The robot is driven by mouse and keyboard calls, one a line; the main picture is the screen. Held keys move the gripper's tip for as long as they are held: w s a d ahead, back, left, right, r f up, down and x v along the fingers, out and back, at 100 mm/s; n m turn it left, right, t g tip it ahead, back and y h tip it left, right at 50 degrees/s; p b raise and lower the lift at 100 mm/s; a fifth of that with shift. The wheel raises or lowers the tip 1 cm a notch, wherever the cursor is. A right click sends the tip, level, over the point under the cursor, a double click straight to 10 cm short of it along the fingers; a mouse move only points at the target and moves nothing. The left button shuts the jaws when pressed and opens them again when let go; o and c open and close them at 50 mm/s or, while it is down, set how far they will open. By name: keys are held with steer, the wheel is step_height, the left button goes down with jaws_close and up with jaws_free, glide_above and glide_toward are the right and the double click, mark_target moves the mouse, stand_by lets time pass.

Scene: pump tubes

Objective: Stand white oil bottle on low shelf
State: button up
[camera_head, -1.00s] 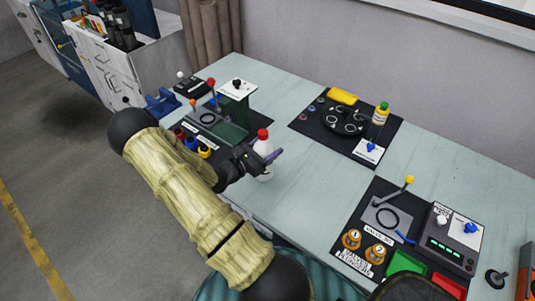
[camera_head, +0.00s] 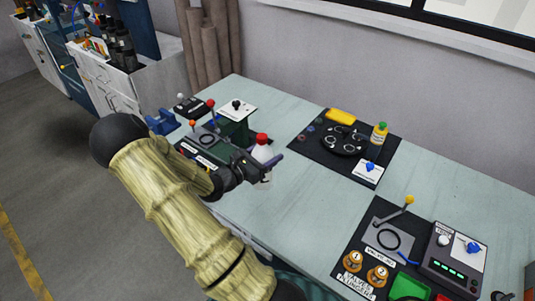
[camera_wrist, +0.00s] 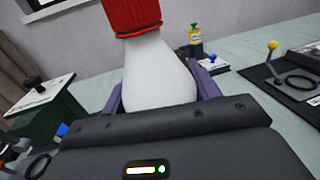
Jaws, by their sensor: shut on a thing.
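The white oil bottle (camera_head: 262,153) has a red cap and is upright in my gripper, above the left part of the table. My gripper (camera_head: 264,168) is shut on its body. In the wrist view the white bottle (camera_wrist: 158,75) fills the middle, with the purple fingers of my gripper (camera_wrist: 160,95) on either side. The green stand with a white top plate (camera_head: 236,118) is just behind and left of the bottle. It also shows at the left of the wrist view (camera_wrist: 45,92). I cannot tell which surface is the low shelf.
A black mat at the back holds a dark round fixture (camera_head: 344,140) and a yellow bottle with a green cap (camera_head: 379,135). A valve station (camera_head: 388,240) and a grey control box (camera_head: 455,258) are at the right. The table's middle (camera_head: 300,210) is clear.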

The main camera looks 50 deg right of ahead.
steer(key=w+a+r+n+t+y+p, duration=0.35)
steer(key=w+a+n+t+p, duration=0.55)
steer(key=w+a+t+p, duration=0.45)
steer(key=s+a+f+n+t+y+p, duration=0.1)
steer(key=a+n+t+y+p, duration=0.1)
steer(key=a, duration=0.5)
steer(key=s+a+f+n+t+y+p, duration=0.1)
steer(key=a+f+n+t+y+p, duration=0.1)
steer(key=a+n+y, duration=0.2)
steer(key=a+f+n+t+y+p, duration=0.2)
steer(key=a+n+y, duration=0.2)
steer(key=a+y, duration=0.4)
steer(key=shift+s+a+f+p, duration=0.2)
steer(key=shift+s+a+p, duration=0.15)
steer(key=shift+a, duration=0.5)
steer(key=shift+y, duration=0.25)
